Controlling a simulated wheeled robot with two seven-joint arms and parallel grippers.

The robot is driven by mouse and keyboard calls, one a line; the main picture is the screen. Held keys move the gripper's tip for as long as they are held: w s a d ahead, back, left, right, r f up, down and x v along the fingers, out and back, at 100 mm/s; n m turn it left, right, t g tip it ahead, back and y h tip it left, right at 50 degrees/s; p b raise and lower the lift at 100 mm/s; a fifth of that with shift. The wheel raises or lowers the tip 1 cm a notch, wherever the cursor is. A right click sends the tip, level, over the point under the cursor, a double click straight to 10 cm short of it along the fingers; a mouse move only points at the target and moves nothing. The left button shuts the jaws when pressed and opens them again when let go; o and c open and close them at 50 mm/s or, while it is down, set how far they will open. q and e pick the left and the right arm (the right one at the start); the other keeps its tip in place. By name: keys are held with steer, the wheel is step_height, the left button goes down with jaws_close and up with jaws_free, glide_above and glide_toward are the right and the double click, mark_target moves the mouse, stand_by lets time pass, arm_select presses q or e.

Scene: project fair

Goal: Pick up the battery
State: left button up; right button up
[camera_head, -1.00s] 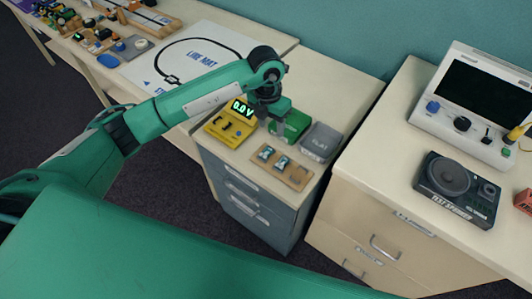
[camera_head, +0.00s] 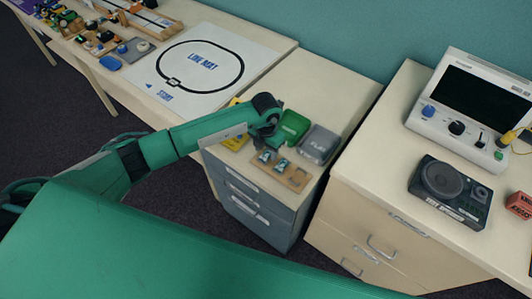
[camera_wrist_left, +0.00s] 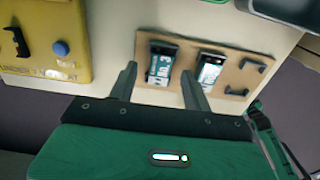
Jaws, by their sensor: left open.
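Two batteries with teal and white labels sit in black clips on a wooden holder on the low drawer cabinet. In the left wrist view, one battery (camera_wrist_left: 161,64) lies between the finger lines of my left gripper (camera_wrist_left: 158,70), and the other battery (camera_wrist_left: 210,72) is just right of the right finger. My left gripper is open and empty. In the head view it (camera_head: 268,143) is low over the holder's (camera_head: 297,179) left end, partly hidden by its own wrist. The batteries (camera_head: 281,166) look small there. I cannot tell how far the fingertips are above the holder. My right gripper is not in view.
A yellow meter (camera_wrist_left: 45,40) is close on the left. A green box (camera_head: 293,124) and a grey bin (camera_head: 320,143) stand behind the holder. The line mat (camera_head: 200,62) lies behind left; a speaker box (camera_head: 452,190) is on the right cabinet. The holder's right clip is empty.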

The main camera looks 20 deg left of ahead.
arm_select(q)
steer(key=shift+f, duration=0.7)
steer(key=c, duration=1.1)
steer(key=shift+o, duration=0.2)
steer(key=shift+r, duration=0.15)
